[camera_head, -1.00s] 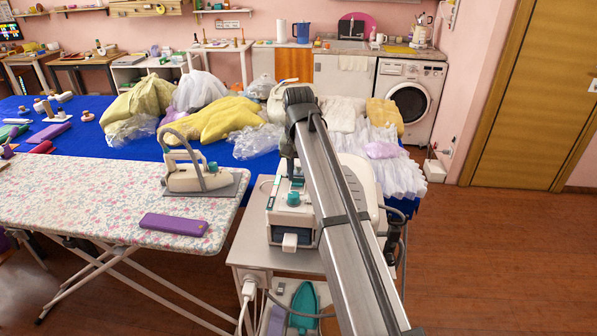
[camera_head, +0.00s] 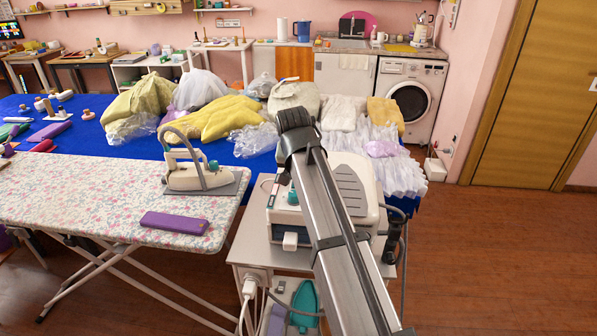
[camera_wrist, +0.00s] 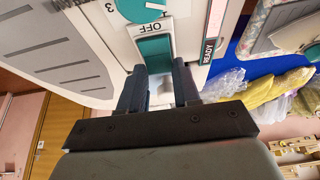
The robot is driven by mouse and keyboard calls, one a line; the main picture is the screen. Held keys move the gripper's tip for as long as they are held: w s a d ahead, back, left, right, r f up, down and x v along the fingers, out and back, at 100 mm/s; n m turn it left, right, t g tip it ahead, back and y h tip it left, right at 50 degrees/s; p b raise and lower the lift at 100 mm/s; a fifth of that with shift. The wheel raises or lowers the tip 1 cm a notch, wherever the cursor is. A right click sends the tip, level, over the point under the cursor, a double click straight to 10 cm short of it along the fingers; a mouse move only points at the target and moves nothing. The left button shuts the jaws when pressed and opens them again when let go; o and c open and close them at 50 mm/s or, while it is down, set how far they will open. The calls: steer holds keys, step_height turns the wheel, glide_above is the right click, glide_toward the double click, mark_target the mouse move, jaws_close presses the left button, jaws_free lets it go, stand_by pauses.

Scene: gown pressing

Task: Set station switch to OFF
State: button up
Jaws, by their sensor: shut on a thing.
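The pressing station (camera_head: 285,222) is a white and grey unit on a small stand right of the ironing board. In the wrist view, its green rocker switch (camera_wrist: 154,47) sits below the printed word OFF, next to a round teal dial (camera_wrist: 143,8). My gripper (camera_wrist: 158,73) has its two dark fingers at the near end of the switch, one on each side, closed on it. The finger contact is partly hidden.
A READY label (camera_wrist: 209,48) lies beside the switch. An iron (camera_head: 200,175) on its rest and a purple case (camera_head: 174,223) are on the floral ironing board (camera_head: 90,200). Bagged garments (camera_head: 225,118) cover the blue table behind. A cable hangs at the station's right.

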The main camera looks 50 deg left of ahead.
steer(key=o, duration=1.1)
steer(key=shift+c, duration=0.2)
steer(key=v, duration=1.3)
steer(key=shift+r, duration=0.4)
